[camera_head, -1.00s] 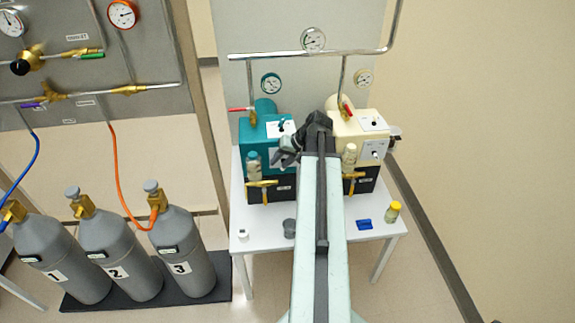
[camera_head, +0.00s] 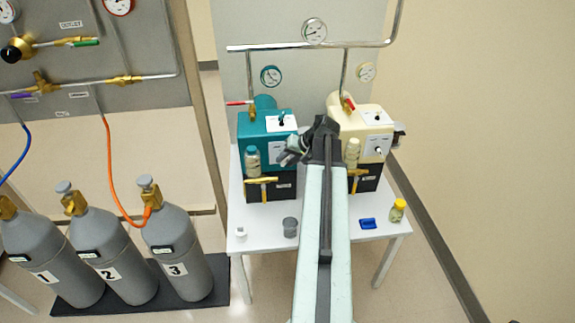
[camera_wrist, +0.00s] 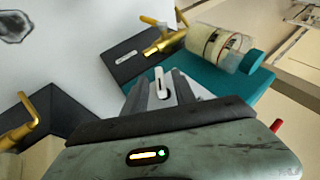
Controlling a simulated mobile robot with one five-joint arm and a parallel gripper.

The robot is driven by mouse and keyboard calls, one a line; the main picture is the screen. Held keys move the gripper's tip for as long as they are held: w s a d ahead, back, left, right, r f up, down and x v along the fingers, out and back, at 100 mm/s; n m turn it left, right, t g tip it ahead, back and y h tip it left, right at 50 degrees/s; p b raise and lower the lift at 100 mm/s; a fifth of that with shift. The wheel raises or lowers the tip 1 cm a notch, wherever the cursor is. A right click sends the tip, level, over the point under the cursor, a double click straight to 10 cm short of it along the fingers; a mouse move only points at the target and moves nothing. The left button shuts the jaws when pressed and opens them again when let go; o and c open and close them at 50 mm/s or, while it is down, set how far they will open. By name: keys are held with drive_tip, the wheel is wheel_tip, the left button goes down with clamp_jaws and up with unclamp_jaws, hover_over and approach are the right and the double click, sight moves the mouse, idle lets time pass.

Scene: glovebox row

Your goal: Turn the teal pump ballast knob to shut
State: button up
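The teal pump (camera_head: 252,128) stands on the white table, left of the cream pump. It has a white plate on top with a small dark switch (camera_head: 282,118) and another pale plate on its front. My gripper (camera_head: 288,158) is at the front right of the teal pump, over the front plate, and hides part of it. In the wrist view, my gripper's grey fingers (camera_wrist: 160,96) are apart, with a small pale lever-like knob (camera_wrist: 158,82) between them on the light plate. I cannot tell whether they touch it.
The cream pump (camera_head: 345,112) stands close on the right. A brass tap (camera_head: 262,181) and a glass-sided jar (camera_head: 252,160) are on the teal pump's front. A grey cup (camera_head: 290,227), a blue item (camera_head: 368,224) and a yellow-capped bottle (camera_head: 398,211) lie near the table's front edge.

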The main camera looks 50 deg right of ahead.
drive_tip(key=shift+r, duration=0.1)
clamp_jaws()
drive_tip(key=shift+d, duration=0.25)
drive_tip(key=shift+a+r, duration=0.1)
drive_tip(key=shift+a, duration=0.15)
drive_tip(key=shift+a+r+g+h+p, duration=0.15)
drive_tip(key=shift+g+h+p, duration=0.35)
drive_tip(key=shift+p, duration=0.4)
drive_tip(key=shift+w+a+f+n+g+h+p, duration=0.1)
drive_tip(key=shift+n+g+h+p, duration=0.25)
drive_tip(key=shift+g+h, duration=0.35)
drive_tip(key=shift+a+f+n+g+h+p, duration=0.1)
drive_tip(key=shift+n+g+h+p, duration=0.2)
drive_tip(key=shift+g+h, duration=0.35)
unclamp_jaws()
